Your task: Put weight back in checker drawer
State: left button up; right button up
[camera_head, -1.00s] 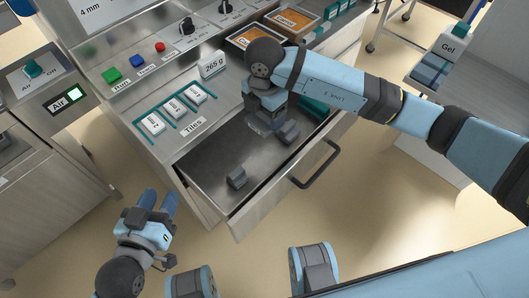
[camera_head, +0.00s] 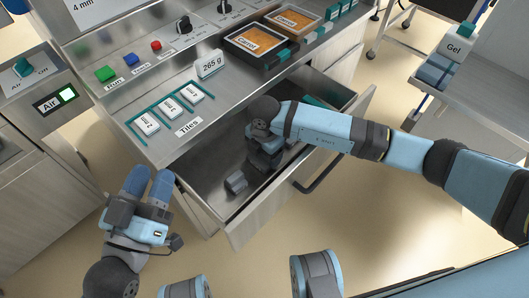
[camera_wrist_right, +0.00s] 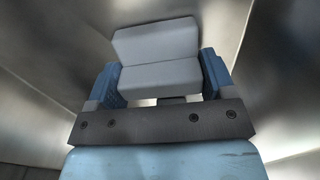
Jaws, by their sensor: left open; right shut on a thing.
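The weight is a dark grey block (camera_head: 236,183) low in the open drawer (camera_head: 208,157), at the left end of my right gripper in the head view. In the right wrist view a grey block (camera_wrist_right: 157,75) fills the space between the blue fingers; it appears to be the same weight. My right gripper (camera_head: 258,171) is shut on it, down inside the drawer, with its fingertips mostly hidden in the head view. Whether the weight touches the drawer floor I cannot tell. My left gripper (camera_head: 150,186) is open and empty, outside the drawer's left front.
The drawer's handle (camera_head: 320,170) is on its front panel. Above are the counter with white tiles (camera_head: 170,109), a 265 g display (camera_head: 209,64), buttons and two orange-filled trays (camera_head: 258,40). Something teal (camera_head: 318,101) lies at the drawer's far right. Floor in front is clear.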

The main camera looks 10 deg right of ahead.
pick_arm(q)
jog(key=shift+r, duration=0.15)
pick_arm(e)
jog(key=shift+r, duration=0.1)
jog(key=o, duration=1.2)
jog(key=shift+r, duration=0.25)
pick_arm(q)
notch_tip(320, 180, down, 6)
jog(key=a+g+y+p, duration=0.2)
jog(key=p, duration=0.1)
jog(key=shift+g, duration=0.4)
pick_arm(e)
notch_tip(320, 180, up, 12)
jog(key=shift+f, duration=0.25)
